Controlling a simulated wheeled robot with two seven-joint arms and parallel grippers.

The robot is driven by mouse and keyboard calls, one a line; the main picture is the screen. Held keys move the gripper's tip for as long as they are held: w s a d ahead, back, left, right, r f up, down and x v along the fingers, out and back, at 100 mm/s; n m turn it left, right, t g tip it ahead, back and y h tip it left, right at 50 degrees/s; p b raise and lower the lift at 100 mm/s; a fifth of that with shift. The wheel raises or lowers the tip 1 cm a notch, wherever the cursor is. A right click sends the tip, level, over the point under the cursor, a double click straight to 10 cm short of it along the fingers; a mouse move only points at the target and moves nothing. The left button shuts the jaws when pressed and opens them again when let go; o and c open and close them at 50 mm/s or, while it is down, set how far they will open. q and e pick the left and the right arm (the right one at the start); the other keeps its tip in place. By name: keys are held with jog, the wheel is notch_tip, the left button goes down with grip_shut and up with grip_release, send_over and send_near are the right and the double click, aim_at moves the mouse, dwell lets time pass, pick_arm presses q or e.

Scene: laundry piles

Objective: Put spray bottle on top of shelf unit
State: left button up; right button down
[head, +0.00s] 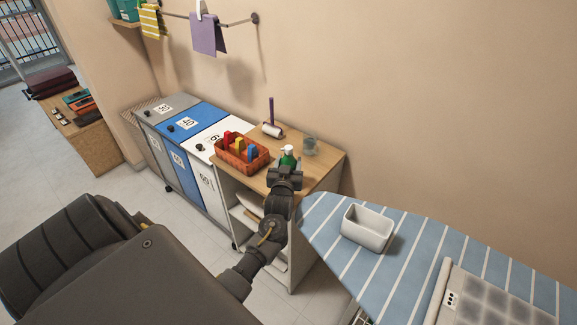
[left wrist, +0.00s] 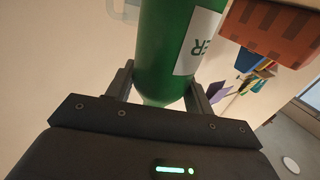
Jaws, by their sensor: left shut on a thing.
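The green spray bottle (head: 289,158) with a white trigger top shows just beyond my left gripper (head: 285,176) in the head view. In the left wrist view the bottle (left wrist: 178,50) stands between the two fingers of my left gripper (left wrist: 160,90), which is shut on its body. A white label with dark letters shows on its side. The shelf unit (head: 322,168) has a light wooden top and open shelves below. The bottle is over this top; I cannot tell whether its base touches it. My right gripper is not in view.
On the shelf top are an orange basket (head: 242,163) with colourful items, a lint roller (head: 272,128) and a clear glass (head: 310,145). Lidded bins (head: 205,115) stand to the left. A striped ironing board (head: 415,240) with a white tub (head: 366,232) is close on the right.

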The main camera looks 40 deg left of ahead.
pick_arm(q)
jog(key=shift+f, duration=0.1)
jog(key=o, duration=1.4)
jog(key=shift+s+r, duration=0.1)
jog(key=shift+r, duration=0.1)
jog(key=shift+b+v, duration=0.95)
jog(key=shift+v, duration=5.05)
jog(key=shift+f, duration=0.15)
